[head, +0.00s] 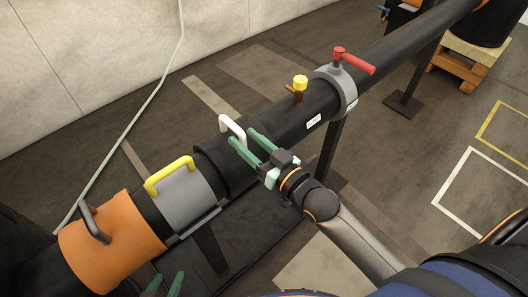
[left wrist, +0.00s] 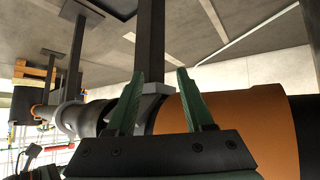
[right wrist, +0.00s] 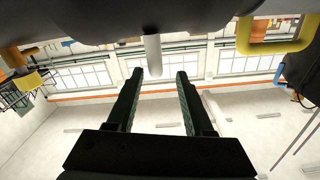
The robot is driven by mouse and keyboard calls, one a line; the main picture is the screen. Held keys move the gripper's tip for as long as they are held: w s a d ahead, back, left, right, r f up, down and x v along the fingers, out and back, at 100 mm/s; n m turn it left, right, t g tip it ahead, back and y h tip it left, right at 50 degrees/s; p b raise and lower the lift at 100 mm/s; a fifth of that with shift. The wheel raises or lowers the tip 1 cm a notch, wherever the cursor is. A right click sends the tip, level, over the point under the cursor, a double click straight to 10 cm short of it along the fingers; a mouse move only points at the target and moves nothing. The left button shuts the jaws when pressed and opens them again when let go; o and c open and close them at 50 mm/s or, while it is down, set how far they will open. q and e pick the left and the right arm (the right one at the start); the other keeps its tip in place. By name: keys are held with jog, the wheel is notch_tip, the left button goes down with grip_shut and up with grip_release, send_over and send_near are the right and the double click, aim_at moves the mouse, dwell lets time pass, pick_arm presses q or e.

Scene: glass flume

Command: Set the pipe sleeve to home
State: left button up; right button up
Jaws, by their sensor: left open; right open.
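A black pipe (head: 385,57) runs diagonally across the head view. It carries an orange sleeve (head: 108,250) with a dark handle (head: 92,222), a grey sleeve (head: 190,195) with a yellow handle (head: 169,174), and a black sleeve (head: 218,165) with a white handle (head: 231,126). My right gripper (head: 243,137) is open beside the white handle. In the right wrist view the white handle (right wrist: 153,55) shows between and just beyond the fingertips (right wrist: 160,74); contact is unclear. My left gripper (head: 167,278) is open below the pipe, the orange sleeve (left wrist: 225,115) ahead in its wrist view.
A grey collar (head: 342,92) with a red lever (head: 354,61) and a small yellow-knobbed valve (head: 300,84) sit farther along the pipe. A dark support post (head: 330,150) stands under the collar. A pale hose (head: 150,100) runs by the wall.

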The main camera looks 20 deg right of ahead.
jog(key=v, duration=0.6)
jog(key=shift+s, duration=0.15)
